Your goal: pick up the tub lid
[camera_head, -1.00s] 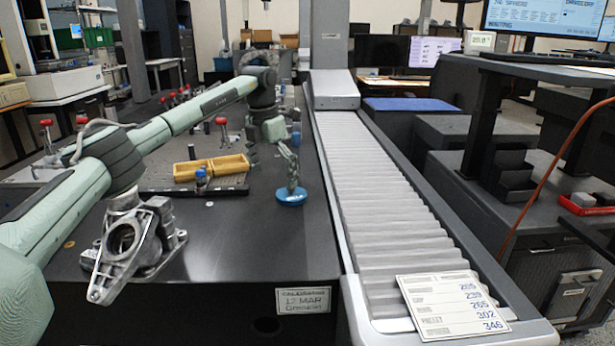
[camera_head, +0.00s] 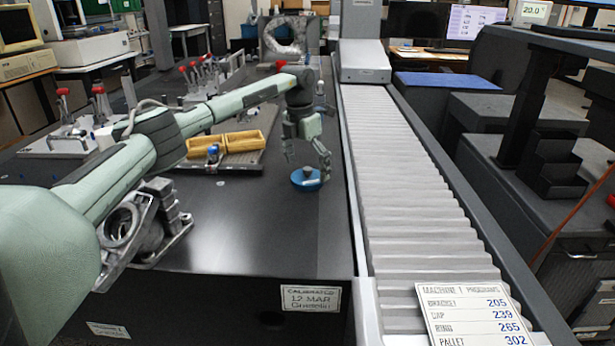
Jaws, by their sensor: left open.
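The tub lid (camera_head: 306,181) is a small round blue disc with a grey knob on top. It lies flat on the dark table (camera_head: 265,228), left of the grey bellows cover. My left gripper (camera_head: 307,160) comes down from above with its fingers spread, one on the left and one on the right just over the lid. It is open and holds nothing. I cannot tell whether a fingertip touches the lid. My right gripper is out of view.
A grey metal casting (camera_head: 145,222) stands at the front left. The bellows cover (camera_head: 405,200) borders the table on the right. The table's front middle is clear.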

